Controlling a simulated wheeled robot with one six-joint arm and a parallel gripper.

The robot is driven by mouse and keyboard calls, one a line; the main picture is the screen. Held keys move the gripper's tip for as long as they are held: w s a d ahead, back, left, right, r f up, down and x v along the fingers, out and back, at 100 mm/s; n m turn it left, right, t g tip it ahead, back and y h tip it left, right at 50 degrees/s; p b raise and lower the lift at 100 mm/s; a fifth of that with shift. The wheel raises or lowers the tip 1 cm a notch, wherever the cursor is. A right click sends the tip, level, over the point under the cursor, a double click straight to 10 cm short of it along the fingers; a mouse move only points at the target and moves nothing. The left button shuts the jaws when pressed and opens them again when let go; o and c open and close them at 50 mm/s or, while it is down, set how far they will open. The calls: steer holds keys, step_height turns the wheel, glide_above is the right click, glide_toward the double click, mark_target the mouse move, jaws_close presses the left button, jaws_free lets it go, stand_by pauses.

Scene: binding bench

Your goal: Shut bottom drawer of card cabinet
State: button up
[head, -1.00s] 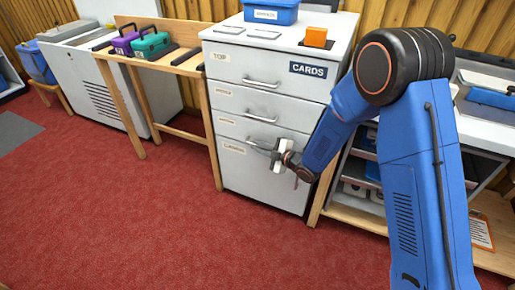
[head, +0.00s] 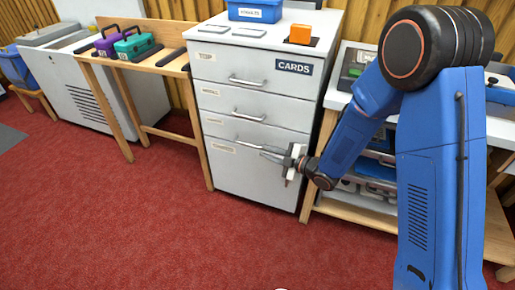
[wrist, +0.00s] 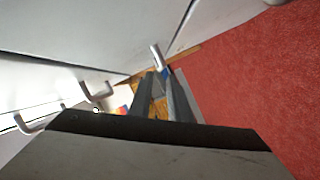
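The white card cabinet (head: 312,92) stands in the middle of the head view, with drawers stacked one above another. Its bottom drawer (head: 245,182) has a tall plain front and a small label at upper left. In the head view that front looks nearly flush; I cannot tell if a small gap remains. My gripper (head: 264,153) is in front of the cabinet, near the top of the bottom drawer. Its fingers (wrist: 165,88) look parallel with a narrow gap and nothing between them. In the wrist view a handle (wrist: 158,57) shows just beyond the fingertips; contact is unclear.
A blue bin (head: 258,10) and an orange block (head: 299,34) sit on the cabinet top. A wooden bench (head: 145,64) with purple and teal cases stands left. An open shelf unit (head: 350,205) stands close on the right. Red carpet (head: 130,225) in front is clear.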

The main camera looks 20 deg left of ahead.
steer(key=v, duration=0.7)
stand_by(0.4)
